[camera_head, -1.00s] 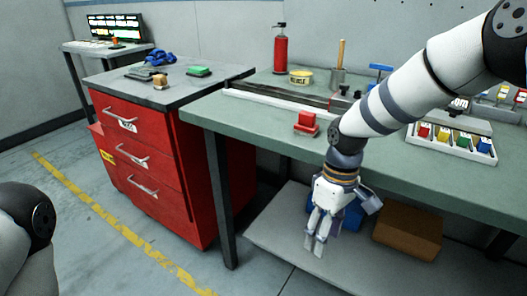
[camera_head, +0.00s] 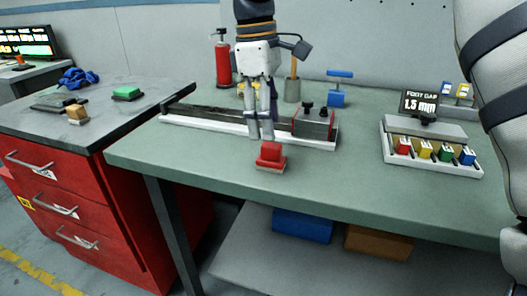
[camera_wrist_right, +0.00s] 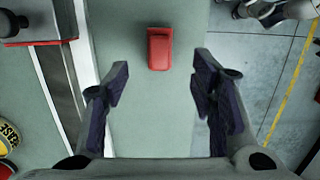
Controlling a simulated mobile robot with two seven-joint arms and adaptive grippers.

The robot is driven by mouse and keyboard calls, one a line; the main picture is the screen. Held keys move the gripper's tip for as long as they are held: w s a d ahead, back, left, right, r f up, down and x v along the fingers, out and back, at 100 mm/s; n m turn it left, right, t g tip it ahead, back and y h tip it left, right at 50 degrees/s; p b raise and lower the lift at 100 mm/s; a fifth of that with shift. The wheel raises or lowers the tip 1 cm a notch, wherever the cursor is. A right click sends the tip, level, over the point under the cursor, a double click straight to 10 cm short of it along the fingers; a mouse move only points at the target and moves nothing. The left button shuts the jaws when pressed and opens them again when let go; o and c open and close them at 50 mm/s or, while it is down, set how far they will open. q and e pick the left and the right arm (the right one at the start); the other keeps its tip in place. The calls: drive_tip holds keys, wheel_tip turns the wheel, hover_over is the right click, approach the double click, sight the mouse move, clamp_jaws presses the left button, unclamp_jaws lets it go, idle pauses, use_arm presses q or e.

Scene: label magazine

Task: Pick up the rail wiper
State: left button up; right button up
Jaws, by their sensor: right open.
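The rail wiper, which I take to be the small red block with a pale underside (camera_head: 270,157), lies on the green bench top near its front edge. In the right wrist view the red block (camera_wrist_right: 160,48) lies ahead of the fingertips, roughly midway between them. My right gripper (camera_head: 261,134) points down above the bench, just behind the block in the head view. In the wrist view its fingers (camera_wrist_right: 160,80) are spread, with nothing between them. My left gripper is not in view.
Behind the gripper runs a long rail (camera_head: 205,122) with a red-and-grey carriage (camera_head: 314,123). A white tray (camera_head: 432,163) of coloured pieces sits at right. A red extinguisher-like bottle (camera_head: 223,62) and a blue-handled tool (camera_head: 338,97) stand behind. The bench front between block and tray is clear.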

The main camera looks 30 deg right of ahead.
sight(271, 144)
drive_tip(key=f, duration=0.8)
drive_tip(key=shift+s+d, duration=0.35)
drive_tip(key=shift+s, duration=0.05)
clamp_jaws()
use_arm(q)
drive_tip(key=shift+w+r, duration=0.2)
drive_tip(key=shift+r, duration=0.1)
use_arm(e)
drive_tip(key=shift+w+r, duration=0.1)
drive_tip(key=shift+r, duration=0.4)
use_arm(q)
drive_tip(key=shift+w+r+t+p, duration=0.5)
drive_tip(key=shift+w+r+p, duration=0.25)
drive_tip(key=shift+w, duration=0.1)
use_arm(e)
drive_tip(key=s+a+r, duration=0.7)
drive_tip(key=s+r, duration=0.5)
drive_tip(key=shift+s, duration=0.2)
